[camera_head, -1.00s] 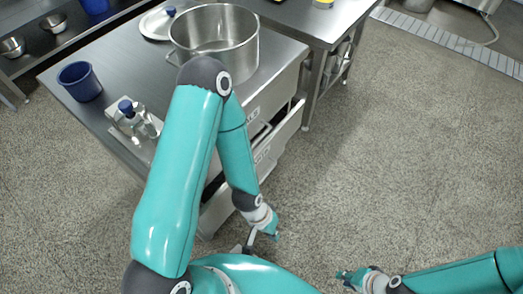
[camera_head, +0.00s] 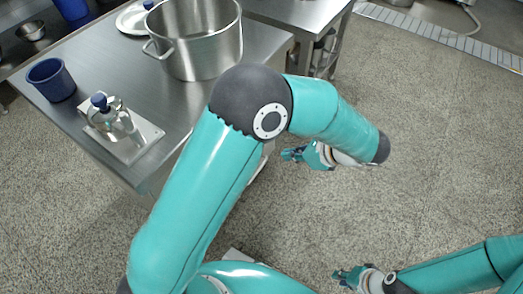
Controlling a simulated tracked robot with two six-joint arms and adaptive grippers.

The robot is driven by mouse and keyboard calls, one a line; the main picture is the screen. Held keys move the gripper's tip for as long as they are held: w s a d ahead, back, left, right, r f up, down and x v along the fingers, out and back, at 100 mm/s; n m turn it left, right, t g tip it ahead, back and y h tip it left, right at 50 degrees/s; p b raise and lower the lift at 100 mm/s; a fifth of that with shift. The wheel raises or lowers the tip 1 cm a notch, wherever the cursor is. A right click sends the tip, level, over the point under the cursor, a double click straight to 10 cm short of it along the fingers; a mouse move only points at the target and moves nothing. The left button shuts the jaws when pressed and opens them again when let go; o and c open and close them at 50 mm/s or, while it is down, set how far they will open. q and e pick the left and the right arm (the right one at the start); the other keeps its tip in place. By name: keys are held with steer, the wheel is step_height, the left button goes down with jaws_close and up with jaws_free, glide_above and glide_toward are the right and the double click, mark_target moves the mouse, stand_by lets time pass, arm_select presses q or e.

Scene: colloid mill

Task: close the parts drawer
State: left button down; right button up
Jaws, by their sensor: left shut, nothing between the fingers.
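The steel table (camera_head: 185,112) has its drawer side mostly hidden behind my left arm. Only a pale sliver of a drawer front (camera_head: 263,168) shows between that arm and my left gripper, so I cannot tell how far the parts drawer stands out. My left gripper (camera_head: 287,154) is shut and empty, just right of that sliver, with its fingers pointing left toward the table. I cannot tell whether it touches the drawer. My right gripper (camera_head: 341,277) is low in the view, away from the table, and too small to judge its fingers.
The speckled floor (camera_head: 440,150) to the right is clear.

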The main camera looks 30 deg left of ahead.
arm_select(q)
steer(key=a+r+b+x, duration=0.2)
steer(key=b+x, duration=0.2)
steer(key=x, duration=0.8)
steer(key=shift+a+f, duration=0.15)
steer(key=shift+a, duration=0.05)
